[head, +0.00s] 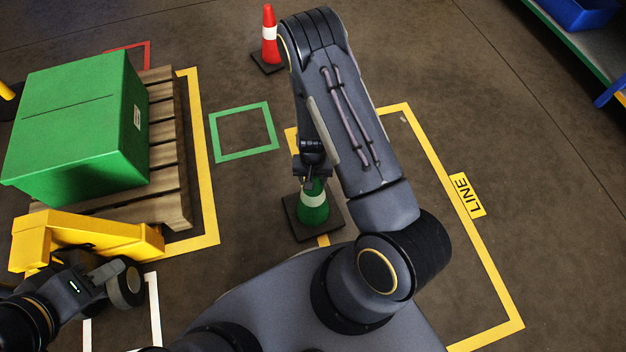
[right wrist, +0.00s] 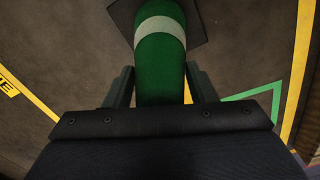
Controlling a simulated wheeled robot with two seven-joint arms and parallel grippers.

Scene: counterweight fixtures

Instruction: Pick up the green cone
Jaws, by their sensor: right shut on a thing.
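I cannot tell whether the base touches the floor. My left gripper (head: 112,278) is at the lower left, away from the cone, beside a yellow pallet jack; its finger opening is not clear.
A green box (head: 75,130) sits on a wooden pallet (head: 170,150) at the left, with the yellow pallet jack (head: 85,238) in front. A red cone (head: 269,35) stands at the back. An empty green floor square (head: 243,155) lies left of my right arm. Shelving (head: 575,50) is at upper right.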

